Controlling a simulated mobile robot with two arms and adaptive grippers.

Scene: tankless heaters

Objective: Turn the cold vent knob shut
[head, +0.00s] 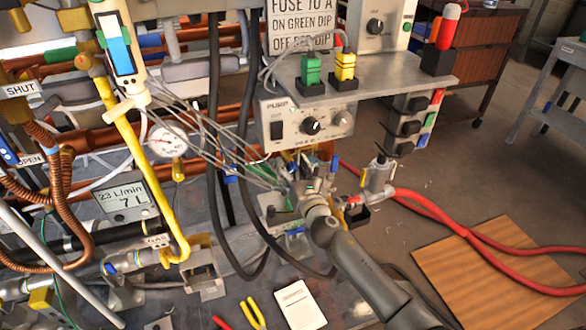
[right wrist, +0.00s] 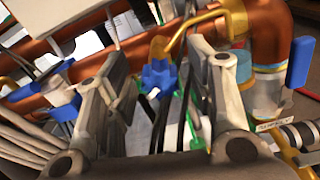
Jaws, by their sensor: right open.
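A blue lobed knob (right wrist: 158,76), which looks like the cold vent knob, sits near the middle of the right wrist view. My right gripper (right wrist: 156,58) is open, with one finger to the left of the knob and one to the right. I see no clear contact, and the depth between fingers and knob is hard to judge. In the head view my right gripper (head: 311,182) is among the pipes below the pump box, and I cannot make out the knob there. My left gripper is not in view.
Copper pipe (right wrist: 262,30) and a blue lever handle (right wrist: 300,62) lie right of my fingers; another blue-handled valve (right wrist: 62,100) is left. Black hoses (head: 243,130) hang beside the gripper. A pump box (head: 306,124) is above, and a red hose (head: 430,208) runs right.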

